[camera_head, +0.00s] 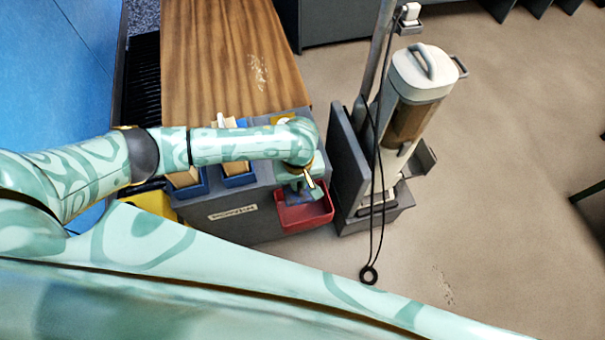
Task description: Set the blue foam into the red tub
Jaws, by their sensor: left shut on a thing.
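The red tub (312,222) is at the right front corner of the grey caddy block, with its open top facing up. My left arm reaches across from the left, and my left gripper (302,190) points down over the tub. It is shut on the blue foam (296,199), of which only a small part shows at the tub's far side. The gripper hides the rest. I cannot tell whether the foam touches the tub's floor. My right gripper is not in view.
The labelled grey block (235,222) carries blue bins (238,181) with tan items. A wooden top (225,55) lies behind. A vacuum-like machine (412,95) with a hanging black cord stands close to the tub's right. Open floor (500,150) lies farther right.

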